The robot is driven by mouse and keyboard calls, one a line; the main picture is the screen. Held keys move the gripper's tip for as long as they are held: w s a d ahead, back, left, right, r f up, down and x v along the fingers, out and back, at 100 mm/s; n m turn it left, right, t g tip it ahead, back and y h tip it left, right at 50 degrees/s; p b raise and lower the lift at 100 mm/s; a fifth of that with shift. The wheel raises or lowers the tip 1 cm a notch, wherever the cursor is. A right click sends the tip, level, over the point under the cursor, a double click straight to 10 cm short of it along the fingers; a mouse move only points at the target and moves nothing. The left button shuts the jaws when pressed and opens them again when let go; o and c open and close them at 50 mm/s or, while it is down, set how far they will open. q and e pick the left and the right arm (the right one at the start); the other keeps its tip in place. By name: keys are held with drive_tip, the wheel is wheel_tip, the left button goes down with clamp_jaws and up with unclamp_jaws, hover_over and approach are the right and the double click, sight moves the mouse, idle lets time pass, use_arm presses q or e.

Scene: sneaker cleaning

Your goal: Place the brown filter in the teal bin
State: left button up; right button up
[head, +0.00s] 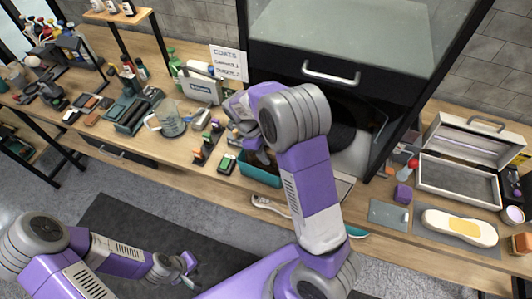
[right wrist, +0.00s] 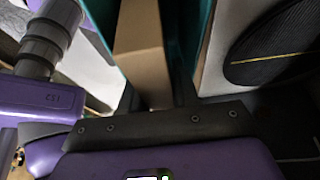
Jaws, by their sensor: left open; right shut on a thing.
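The brown filter (right wrist: 140,45) is a tan block held in my right gripper, seen close up in the right wrist view. Teal walls of the bin (right wrist: 188,35) show on both sides of it, so it is at or inside the bin's opening; whether it touches the bottom is hidden. In the head view the teal bin (head: 258,175) stands on the bench below the cabinet, partly covered by my right arm. My right gripper (head: 262,156) points down at the bin, and the filter cannot be made out there. My left gripper (head: 188,266) is open and empty, low over the floor.
A white shoe (head: 270,205) lies near the bench front. A purple block (head: 402,193), a grey plate (head: 389,214) and an open case (head: 460,175) are to the right.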

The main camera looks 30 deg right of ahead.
drive_tip(key=o, duration=1)
drive_tip(key=p+v, duration=0.1)
drive_tip(key=v, duration=1.1)
drive_tip(key=shift+s+r+p, duration=0.1)
drive_tip(key=shift+r+p, duration=0.05)
drive_tip(key=shift+p, duration=0.2)
